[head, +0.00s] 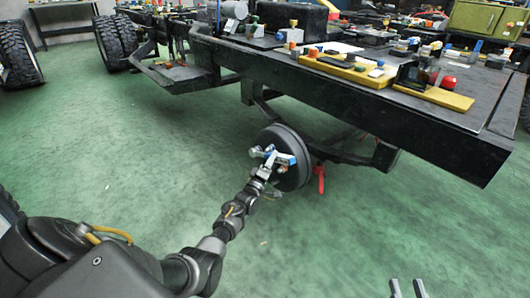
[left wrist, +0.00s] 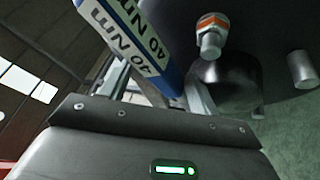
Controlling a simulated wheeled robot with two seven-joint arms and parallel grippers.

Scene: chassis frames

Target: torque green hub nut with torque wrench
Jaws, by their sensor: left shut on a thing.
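The dark round wheel hub (head: 291,176) hangs under the chassis frame. My left gripper (head: 266,165) is in front of the hub face. It is shut on the torque wrench (left wrist: 138,35), a blue and white bar marked 40 Nm. Part of its blue shows against the hub in the head view. In the left wrist view a silver nut with an orange band (left wrist: 211,35) and a plain metal stud (left wrist: 302,70) stand on the hub. I cannot make out a green nut. My right gripper (head: 407,289) is open and empty at the bottom edge.
The black chassis frame (head: 335,95) runs above the hub, with yellow trays (head: 433,93) of small parts on top. A red stand (head: 320,178) is beside the hub. Tyres (head: 17,55) stand at back left.

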